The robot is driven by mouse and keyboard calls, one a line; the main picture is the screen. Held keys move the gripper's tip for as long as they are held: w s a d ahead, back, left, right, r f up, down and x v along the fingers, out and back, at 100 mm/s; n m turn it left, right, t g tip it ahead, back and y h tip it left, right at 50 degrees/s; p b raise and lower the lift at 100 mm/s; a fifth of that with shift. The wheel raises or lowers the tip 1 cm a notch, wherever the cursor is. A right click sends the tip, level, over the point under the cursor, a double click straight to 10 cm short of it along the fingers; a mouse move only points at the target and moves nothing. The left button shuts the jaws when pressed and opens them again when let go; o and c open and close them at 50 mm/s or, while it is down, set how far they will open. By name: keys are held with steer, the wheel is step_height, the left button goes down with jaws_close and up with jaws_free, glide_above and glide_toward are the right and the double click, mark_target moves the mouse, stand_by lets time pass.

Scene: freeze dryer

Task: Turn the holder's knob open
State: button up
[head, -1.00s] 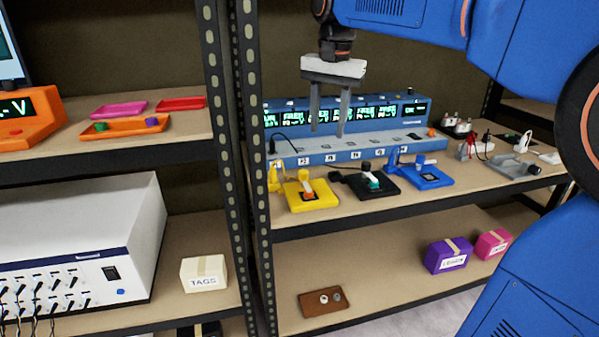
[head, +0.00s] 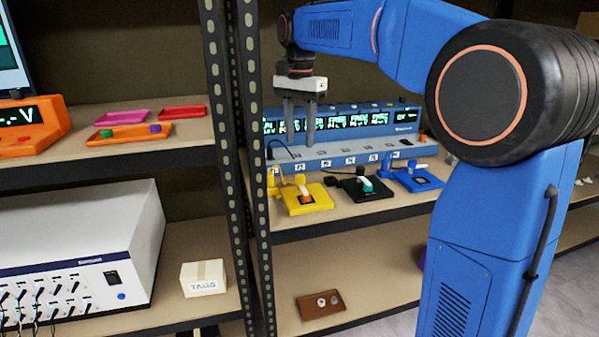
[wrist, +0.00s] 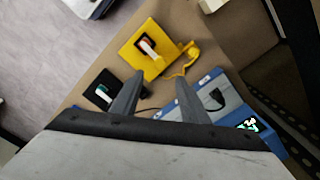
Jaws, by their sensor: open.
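Three holders stand in a row on the right shelf: a yellow holder (head: 320,203), a black holder (head: 378,192) and a blue holder (head: 430,182). Each has a small upright part; the frames do not make clear which part is the knob or which holder is meant. The yellow holder (wrist: 165,62) and the black holder (wrist: 94,90) also show in the wrist view, each with a pale lever-like piece. My gripper (head: 299,143) is open and empty, fingers pointing down. It hangs above the left part of the row, apart from the holders. In the wrist view, its fingers (wrist: 160,76) point toward the yellow holder.
A long blue instrument (head: 350,152) with lit displays stands behind the holders. A dark metal upright (head: 250,150) borders the shelf on the left. A brown tray (head: 309,312) lies on the shelf below, and an orange tray (head: 105,138) sits left of the upright.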

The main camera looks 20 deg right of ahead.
mark_target(300, 176)
step_height(300, 176, down, 11)
steer(key=shift+f, duration=0.15)
stand_by(0.4)
jaws_close()
